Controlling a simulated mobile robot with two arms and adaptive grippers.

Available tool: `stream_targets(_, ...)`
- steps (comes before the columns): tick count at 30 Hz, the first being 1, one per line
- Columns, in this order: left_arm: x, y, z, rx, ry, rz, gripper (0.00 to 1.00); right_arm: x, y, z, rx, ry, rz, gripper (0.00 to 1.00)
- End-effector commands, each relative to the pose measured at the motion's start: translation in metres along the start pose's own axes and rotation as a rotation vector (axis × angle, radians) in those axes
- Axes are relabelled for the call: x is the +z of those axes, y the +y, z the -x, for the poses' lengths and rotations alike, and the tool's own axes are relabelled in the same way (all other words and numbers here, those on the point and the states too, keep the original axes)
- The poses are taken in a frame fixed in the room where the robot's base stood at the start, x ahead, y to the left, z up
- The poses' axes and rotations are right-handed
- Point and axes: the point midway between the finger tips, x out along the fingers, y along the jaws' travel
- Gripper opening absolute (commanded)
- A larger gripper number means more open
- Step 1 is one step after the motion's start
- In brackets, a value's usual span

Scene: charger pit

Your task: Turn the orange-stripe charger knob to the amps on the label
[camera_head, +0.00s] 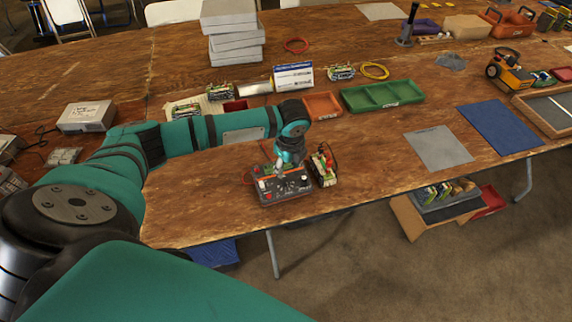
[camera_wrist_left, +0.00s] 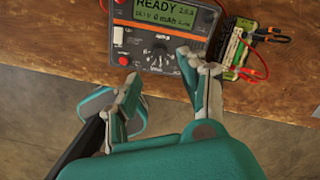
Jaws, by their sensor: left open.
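The dark grey charger (camera_head: 268,198) stands near the front edge of the wooden table. It also shows in the left wrist view (camera_wrist_left: 133,45), with an orange stripe, red and white buttons and a green display (camera_wrist_left: 165,14) reading READY, 6 mAh and what looks like 2.5 A. Its round black knob (camera_wrist_left: 158,57) sits below the display, inside a ring of white marks; its exact setting is too small to read. My left gripper (camera_head: 281,173) is open over the charger, its fingertips (camera_wrist_left: 160,68) on either side of the knob, apparently not closed on it. My right gripper is out of view.
A battery pack (camera_head: 324,168) with red and black leads stands just right of the charger. Behind are an orange tray (camera_head: 322,105), a green tray (camera_head: 383,96) and a white-blue box (camera_head: 293,76). A grey mat (camera_head: 438,148) lies to the right, with bare table between.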

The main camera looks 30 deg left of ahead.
Motion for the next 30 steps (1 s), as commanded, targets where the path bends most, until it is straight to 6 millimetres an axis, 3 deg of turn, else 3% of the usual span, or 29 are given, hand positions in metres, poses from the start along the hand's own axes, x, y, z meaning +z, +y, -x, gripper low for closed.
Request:
stream_targets(3,0.000,-0.001,0.019,-0.003,-0.001,0.000,0.44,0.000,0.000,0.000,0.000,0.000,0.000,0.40)
stream_targets(8,0.000,0.000,0.032,0.000,-0.001,0.000,0.44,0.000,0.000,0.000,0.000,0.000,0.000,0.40)
stream_targets(25,-0.001,0.000,0.034,0.000,0.000,0.000,0.44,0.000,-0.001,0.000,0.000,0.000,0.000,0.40)
stream_targets(28,-0.016,0.004,0.029,-0.005,0.016,0.004,0.44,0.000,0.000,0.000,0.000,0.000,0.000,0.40)
stream_targets(30,-0.041,0.012,0.023,-0.016,0.045,0.019,0.44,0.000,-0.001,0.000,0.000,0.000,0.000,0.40)
